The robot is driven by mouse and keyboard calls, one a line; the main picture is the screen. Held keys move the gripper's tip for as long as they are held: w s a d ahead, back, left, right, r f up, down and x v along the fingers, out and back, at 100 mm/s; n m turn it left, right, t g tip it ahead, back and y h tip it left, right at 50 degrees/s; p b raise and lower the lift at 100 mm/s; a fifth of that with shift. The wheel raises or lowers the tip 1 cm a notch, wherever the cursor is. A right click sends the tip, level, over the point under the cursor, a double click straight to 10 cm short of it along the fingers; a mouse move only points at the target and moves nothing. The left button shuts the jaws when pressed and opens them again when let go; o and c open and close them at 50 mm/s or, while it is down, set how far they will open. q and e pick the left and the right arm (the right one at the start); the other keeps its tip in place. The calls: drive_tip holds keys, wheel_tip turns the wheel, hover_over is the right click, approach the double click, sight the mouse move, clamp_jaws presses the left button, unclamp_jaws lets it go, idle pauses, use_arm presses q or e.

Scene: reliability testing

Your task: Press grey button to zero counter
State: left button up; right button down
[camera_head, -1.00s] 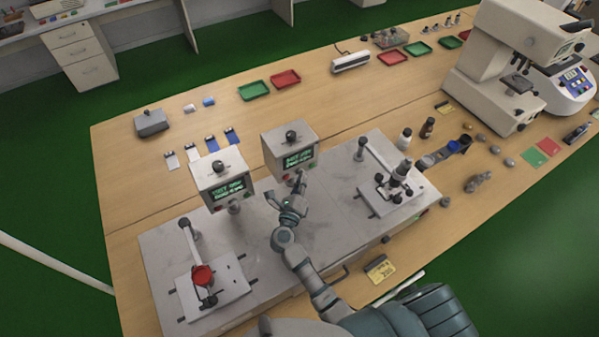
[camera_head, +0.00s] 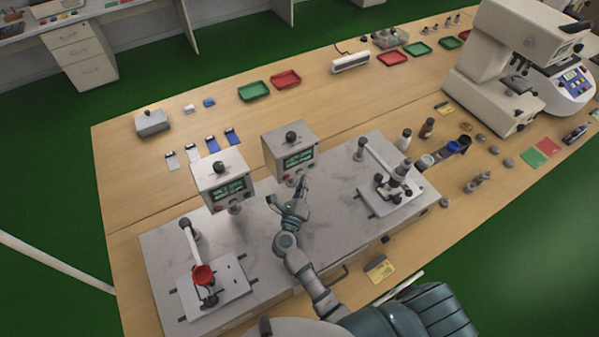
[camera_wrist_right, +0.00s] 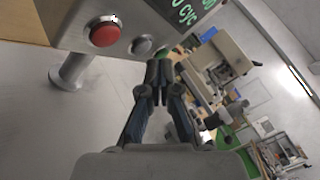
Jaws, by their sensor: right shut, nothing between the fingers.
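The counter box (camera_head: 290,150) with a green-lit display (camera_head: 298,160) stands on a grey plate. In the right wrist view its front panel carries a red button (camera_wrist_right: 104,32) and, to the right, a small grey button (camera_wrist_right: 141,46). My right gripper (camera_head: 304,182) is shut and empty, in front of the panel's lower edge. In the wrist view its fingertips (camera_wrist_right: 158,75) are just below and right of the grey button; I cannot tell whether they touch the box. The grey button is too small to make out in the head view. My left gripper is not in view.
A second, similar counter box (camera_head: 222,180) stands to the left. A lever fixture with a red knob (camera_head: 203,276) is at the front left, another fixture (camera_head: 390,186) at the right. Small bottles and a microscope-like machine (camera_head: 500,75) stand further right.

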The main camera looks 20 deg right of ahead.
drive_tip(key=shift+s, duration=0.1)
drive_tip(key=s, duration=0.1)
drive_tip(key=s+p, duration=0.1)
drive_tip(key=s, duration=0.2)
drive_tip(key=shift+s+d, duration=0.35)
drive_tip(key=shift+s, duration=0.05)
idle(0.8)
